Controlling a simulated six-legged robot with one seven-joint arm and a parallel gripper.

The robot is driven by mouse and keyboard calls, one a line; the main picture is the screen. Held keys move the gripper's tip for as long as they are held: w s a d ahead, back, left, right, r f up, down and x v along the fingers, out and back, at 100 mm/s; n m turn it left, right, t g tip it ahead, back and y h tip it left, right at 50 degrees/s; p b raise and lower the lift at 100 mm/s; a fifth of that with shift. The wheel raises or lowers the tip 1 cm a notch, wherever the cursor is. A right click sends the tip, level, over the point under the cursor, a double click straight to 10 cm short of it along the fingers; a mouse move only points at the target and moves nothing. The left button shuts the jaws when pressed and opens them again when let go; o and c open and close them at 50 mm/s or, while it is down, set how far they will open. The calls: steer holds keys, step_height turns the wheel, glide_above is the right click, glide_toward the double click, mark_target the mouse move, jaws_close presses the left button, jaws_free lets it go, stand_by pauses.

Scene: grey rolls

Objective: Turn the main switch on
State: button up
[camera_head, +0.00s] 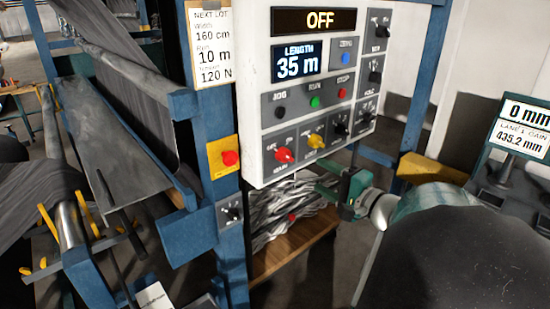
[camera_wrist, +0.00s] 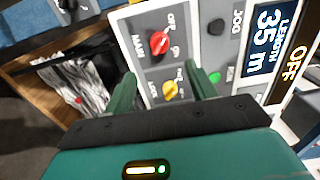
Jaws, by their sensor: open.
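The main switch is a red rotary knob (camera_head: 284,155) at the lower left of the white control panel (camera_head: 252,120). It also shows in the wrist view as a red knob (camera_wrist: 159,42) beside the word MAIN, with small off and on marks. The display (camera_head: 318,20) above reads OFF. My gripper (camera_head: 322,188) is open and empty, below and right of the red knob in the head view. In the wrist view my gripper's fingers (camera_wrist: 160,70) stand apart, with the yellow knob (camera_wrist: 170,90) seen between them and the red knob beyond their tips.
The panel also carries a length display (camera_head: 299,64), push buttons (camera_head: 314,101) and black knobs. A red emergency-type button (camera_head: 230,158) on a yellow plate and another black knob (camera_head: 233,214) are on the blue frame at left. A wooden shelf (camera_head: 285,258) with grey scraps lies below.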

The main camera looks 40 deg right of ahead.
mark_target(290, 159)
steer(key=w, duration=1.2)
steer(key=shift+a, duration=0.1)
steer(key=shift+s, duration=0.1)
steer(key=shift+c, duration=0.2)
steer(key=c, duration=0.9)
